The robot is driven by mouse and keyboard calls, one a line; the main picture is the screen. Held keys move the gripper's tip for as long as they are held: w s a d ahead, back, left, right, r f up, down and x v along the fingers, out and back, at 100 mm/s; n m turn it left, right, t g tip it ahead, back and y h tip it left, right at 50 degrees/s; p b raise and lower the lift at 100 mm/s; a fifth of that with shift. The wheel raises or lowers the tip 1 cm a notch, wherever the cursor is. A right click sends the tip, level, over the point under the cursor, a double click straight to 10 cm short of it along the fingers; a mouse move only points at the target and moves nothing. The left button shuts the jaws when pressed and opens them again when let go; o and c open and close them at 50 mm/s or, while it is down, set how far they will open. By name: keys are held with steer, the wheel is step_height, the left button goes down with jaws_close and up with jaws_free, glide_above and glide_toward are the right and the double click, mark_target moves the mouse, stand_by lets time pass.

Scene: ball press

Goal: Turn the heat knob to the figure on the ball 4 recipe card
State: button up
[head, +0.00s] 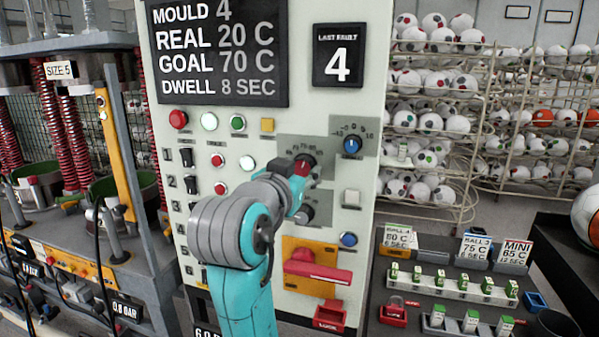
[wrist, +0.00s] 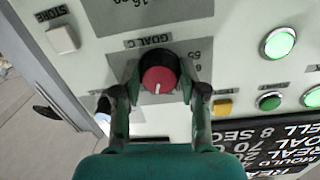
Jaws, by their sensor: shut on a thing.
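The heat knob, labelled GOAL C, has a red cap and a black rim (wrist: 160,72) in the wrist view. Its white mark points towards the bottom of that view. My gripper (wrist: 160,88) is shut on the knob, one finger on each side. In the head view the red knob (head: 303,166) is partly hidden by my gripper (head: 297,176). The display (head: 218,50) reads mould 4, real 20 C, goal 70 C, dwell 8 sec. The ball 4 recipe card (head: 398,237) stands at the right; its small figure looks like 60 C, but is not sharp.
A blue knob (head: 352,144) sits right of the heat knob, and a dark knob (head: 304,213) below it. A red handle (head: 318,271) on a yellow plate projects lower down. Other cards, including ball 3 (head: 475,246), stand on the right bench.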

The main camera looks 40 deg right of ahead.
steer(key=o, duration=1.1)
steer(key=shift+o, duration=0.2)
steer(key=v, duration=1.2)
steer(key=shift+f, duration=0.1)
